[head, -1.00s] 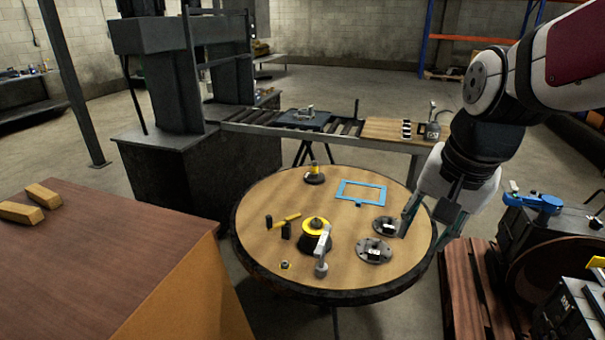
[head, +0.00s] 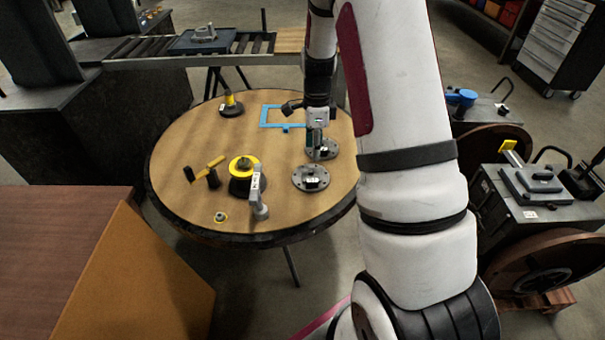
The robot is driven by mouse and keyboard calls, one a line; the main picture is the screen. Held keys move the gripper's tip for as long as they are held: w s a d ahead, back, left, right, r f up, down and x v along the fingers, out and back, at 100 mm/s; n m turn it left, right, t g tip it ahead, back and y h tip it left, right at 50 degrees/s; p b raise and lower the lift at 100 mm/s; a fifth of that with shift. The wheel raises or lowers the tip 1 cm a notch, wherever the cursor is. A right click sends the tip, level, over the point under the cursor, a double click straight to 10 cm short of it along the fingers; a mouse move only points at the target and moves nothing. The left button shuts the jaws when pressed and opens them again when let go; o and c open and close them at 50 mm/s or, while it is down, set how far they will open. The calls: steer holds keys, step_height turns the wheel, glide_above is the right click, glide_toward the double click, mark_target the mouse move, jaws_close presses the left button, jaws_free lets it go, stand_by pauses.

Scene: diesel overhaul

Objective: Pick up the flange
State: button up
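Two grey round flanges lie on the round wooden table, each with a small black-and-white piece at its middle. The front flange (head: 304,184) is fully in view and clear of my gripper. The rear flange (head: 330,153) is partly hidden by my gripper (head: 314,150). My gripper points down with its fingers at or just above the rear flange's left part. The fingers show nearly edge-on, so I cannot tell their opening or whether they touch it.
The round table (head: 180,150) also holds a blue frame (head: 265,115), a yellow-and-black round part (head: 243,172), a grey upright tool (head: 257,195) and a yellow-topped part (head: 231,103). A brown block (head: 60,240) stands front left. Carts stand right.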

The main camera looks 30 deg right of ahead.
glide_above(312, 181)
step_height(312, 181, down, 9)
steer(key=shift+s+d+r, duration=0.1)
steer(key=shift+s, duration=0.05)
steer(key=shift+w+f+p, duration=0.15)
steer(key=shift+f+p, duration=0.05)
steer(key=shift+f, duration=1)
steer(key=shift+w+f+p, duration=0.1)
steer(key=shift+f+p, duration=0.05)
steer(key=shift+f, duration=1)
steer(key=shift+c, duration=0.5)
jaws_close()
